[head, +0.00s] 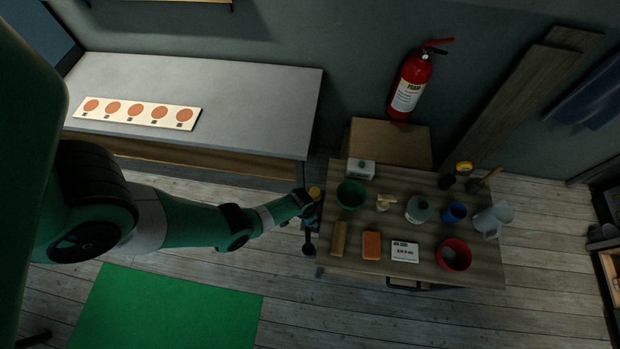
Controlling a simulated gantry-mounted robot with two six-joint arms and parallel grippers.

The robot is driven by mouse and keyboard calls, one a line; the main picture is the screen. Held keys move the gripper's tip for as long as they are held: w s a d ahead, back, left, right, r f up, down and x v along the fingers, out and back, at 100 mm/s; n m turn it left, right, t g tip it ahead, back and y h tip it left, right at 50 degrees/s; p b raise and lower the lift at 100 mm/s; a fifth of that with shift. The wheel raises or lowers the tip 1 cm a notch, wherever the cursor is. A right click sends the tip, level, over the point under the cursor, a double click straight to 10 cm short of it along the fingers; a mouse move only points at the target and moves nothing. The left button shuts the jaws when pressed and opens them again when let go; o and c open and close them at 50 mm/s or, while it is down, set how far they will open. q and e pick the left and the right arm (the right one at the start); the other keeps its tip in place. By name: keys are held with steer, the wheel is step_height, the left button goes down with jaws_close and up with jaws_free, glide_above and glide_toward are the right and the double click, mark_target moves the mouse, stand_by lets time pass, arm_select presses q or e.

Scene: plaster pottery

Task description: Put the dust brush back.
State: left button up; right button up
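The arm from the left ends in my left gripper (309,208), at the left edge of the wooden table (345,268). Its fingers are small and dark, and I cannot tell whether they are open or shut. A small yellow piece (315,192) and a dark upright shape (309,241) show beside it; I cannot tell whether either is part of a brush. A wooden-handled tool (488,176) with a dark end is at the table's back right corner; it may be the dust brush, but is too small to be sure. My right gripper is not in view.
The table holds a green bowl (351,194), a red bucket (453,254), an orange block (371,245), a white card (404,251), a blue cup (455,212) and a pale jug (493,220). A grey bench (240,95) stands back left.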

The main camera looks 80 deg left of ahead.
arm_select(q)
steer(key=shift+f, duration=0.1)
steer(key=shift+f, duration=0.2)
steer(key=o, duration=1.2)
steer(key=shift+r, duration=0.1)
